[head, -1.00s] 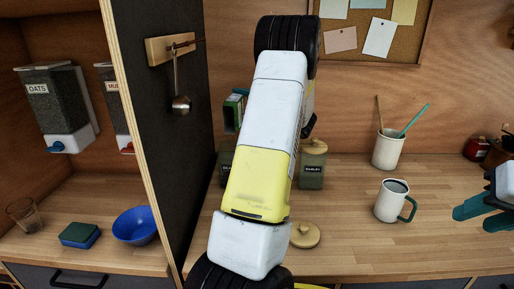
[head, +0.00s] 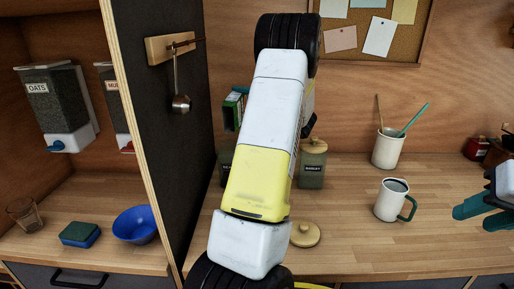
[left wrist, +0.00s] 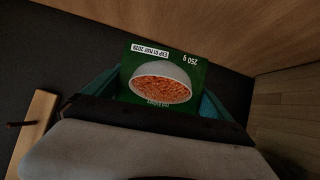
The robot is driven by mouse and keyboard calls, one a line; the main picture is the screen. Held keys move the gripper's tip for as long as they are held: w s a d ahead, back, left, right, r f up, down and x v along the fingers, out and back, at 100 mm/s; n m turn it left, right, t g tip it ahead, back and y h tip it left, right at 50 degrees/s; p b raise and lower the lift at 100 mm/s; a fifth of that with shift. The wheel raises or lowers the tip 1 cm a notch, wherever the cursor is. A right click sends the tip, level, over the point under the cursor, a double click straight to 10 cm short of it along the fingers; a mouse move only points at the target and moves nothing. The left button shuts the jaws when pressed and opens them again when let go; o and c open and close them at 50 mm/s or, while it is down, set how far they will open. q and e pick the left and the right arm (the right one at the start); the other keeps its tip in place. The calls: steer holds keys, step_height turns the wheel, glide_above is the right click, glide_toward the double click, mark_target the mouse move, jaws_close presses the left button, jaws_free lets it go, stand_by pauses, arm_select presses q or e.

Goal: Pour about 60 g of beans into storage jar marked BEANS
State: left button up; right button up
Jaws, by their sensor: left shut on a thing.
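My left gripper (left wrist: 158,98) is shut on a green box (left wrist: 186,68) with a printed bowl of orange beans and "250 g" upside down. In the head view, the box (head: 233,110) shows only partly, beside my left arm, above the counter's back. My arm hides that gripper and most of the box. A dark jar (head: 225,167) stands below the box, its label mostly hidden by my arm. Another jar (head: 313,165), apparently labelled BARLEY, has a lid on. A loose round lid (head: 305,235) lies on the counter. My right gripper (head: 471,214) is open and empty at the right edge.
A white mug (head: 392,203) and a utensil cup (head: 387,149) stand on the right of the counter (head: 365,250). A dark partition (head: 160,120) with a hanging ladle (head: 180,103) stands left of my arm. Beyond it are a blue bowl (head: 135,225) and dispensers.

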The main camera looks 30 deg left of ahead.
mark_target(242, 112)
arm_select(q)
steer(key=shift+s+d+r+n+y+p, duration=0.15)
steer(key=shift+s+r+n+y+p, duration=0.3)
steer(key=shift+r+n, duration=0.35)
stand_by(1.4)
steer(key=w+f+m, duration=0.1)
steer(key=w+f+m+h, duration=0.1)
steer(key=f+m, duration=0.1)
steer(key=f+m+h, duration=0.1)
steer(key=m, duration=0.1)
steer(key=shift+w+a+f, duration=0.4)
